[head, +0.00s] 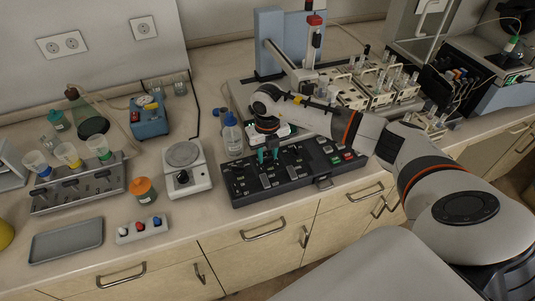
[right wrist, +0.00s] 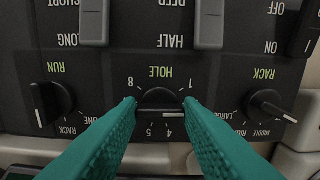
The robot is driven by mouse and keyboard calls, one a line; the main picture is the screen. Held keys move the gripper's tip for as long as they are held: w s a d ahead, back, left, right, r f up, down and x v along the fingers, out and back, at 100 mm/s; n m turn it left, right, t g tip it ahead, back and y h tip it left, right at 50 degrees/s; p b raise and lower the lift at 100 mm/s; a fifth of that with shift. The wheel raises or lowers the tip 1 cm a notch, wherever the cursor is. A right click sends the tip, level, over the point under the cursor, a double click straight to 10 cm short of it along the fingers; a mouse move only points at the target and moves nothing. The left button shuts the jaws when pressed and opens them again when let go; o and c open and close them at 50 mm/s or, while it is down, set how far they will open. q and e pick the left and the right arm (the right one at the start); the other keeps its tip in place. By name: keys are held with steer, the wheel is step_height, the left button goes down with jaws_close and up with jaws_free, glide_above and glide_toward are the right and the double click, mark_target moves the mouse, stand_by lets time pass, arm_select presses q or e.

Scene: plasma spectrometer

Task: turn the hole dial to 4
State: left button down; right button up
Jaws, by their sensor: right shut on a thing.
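The dark control panel (head: 290,165) lies flat on the counter. The right wrist view shows its labels upside down. The round black hole dial (right wrist: 160,98) sits under the word HOLE, with 8, 1, 5 and 4 readable around it. My right gripper (right wrist: 162,110) is shut on the hole dial, one teal finger on each side. The fingers hide part of the scale, and I cannot tell for certain which number the dial points at. In the head view the right gripper (head: 267,156) reaches down onto the panel. My left gripper is not in view.
A run dial (right wrist: 55,100) and a rack dial (right wrist: 268,106) flank the hole dial. Grey levers (right wrist: 209,22) stand beyond it. A wash bottle (head: 232,138) stands close behind the panel, and a scale (head: 185,165) is to its left.

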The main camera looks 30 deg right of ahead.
steer(key=m, duration=0.3)
steer(key=shift+m+b, duration=0.3)
steer(key=m, duration=0.3)
steer(key=shift+m, duration=0.4)
steer(key=m, duration=0.3)
steer(key=shift+w+m, duration=0.1)
steer(key=shift+m, duration=1.9)
steer(key=o, duration=1)
steer(key=shift+r, duration=0.1)
